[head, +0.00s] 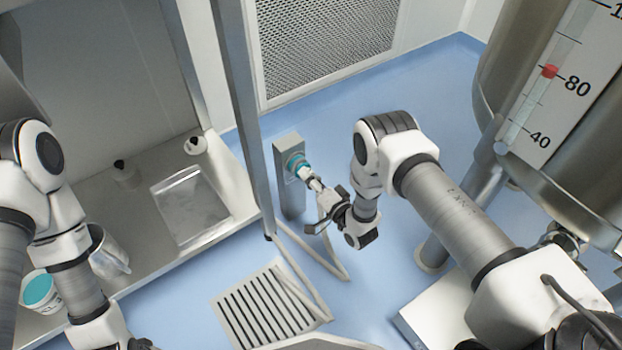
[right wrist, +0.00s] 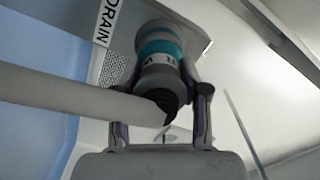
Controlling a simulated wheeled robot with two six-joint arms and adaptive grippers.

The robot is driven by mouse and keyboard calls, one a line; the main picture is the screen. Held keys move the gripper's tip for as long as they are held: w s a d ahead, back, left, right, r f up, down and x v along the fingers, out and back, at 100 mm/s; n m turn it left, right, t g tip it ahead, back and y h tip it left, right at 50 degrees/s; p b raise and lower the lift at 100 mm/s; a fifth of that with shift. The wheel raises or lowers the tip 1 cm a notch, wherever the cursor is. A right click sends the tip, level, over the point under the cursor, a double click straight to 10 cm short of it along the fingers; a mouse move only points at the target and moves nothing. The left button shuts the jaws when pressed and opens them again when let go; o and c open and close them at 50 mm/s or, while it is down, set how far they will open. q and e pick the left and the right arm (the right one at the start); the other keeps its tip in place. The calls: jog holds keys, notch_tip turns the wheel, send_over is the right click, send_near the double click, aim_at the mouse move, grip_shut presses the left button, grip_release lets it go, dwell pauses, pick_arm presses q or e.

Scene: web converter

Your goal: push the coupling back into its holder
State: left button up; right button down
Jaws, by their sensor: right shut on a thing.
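The coupling (head: 313,183) is a grey-white fitting with a white hose (head: 322,207) attached. Its far end meets a teal ring at the holder (head: 287,157), a grey post standing on the blue floor. In the right wrist view the coupling (right wrist: 158,78) lies between the fingers, with a teal band beyond them and a DRAIN label to the left. I cannot tell how deep it sits in the holder. My right gripper (head: 326,208) is shut on the coupling; it also shows in the right wrist view (right wrist: 161,112). My left gripper (head: 141,344) barely shows at the bottom edge.
The hose loops to the floor beside a slotted drain grate (head: 265,308). A large steel tank (head: 520,80) with a scale stands right. Blue floor is clear behind the holder.

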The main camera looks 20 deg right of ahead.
jog(key=shift+w+a, duration=0.2)
jog(key=shift+w, duration=0.4)
jog(key=shift+c, duration=2.4)
grip_release()
jog(key=v, duration=1.2)
jog(key=shift+s, duration=0.1)
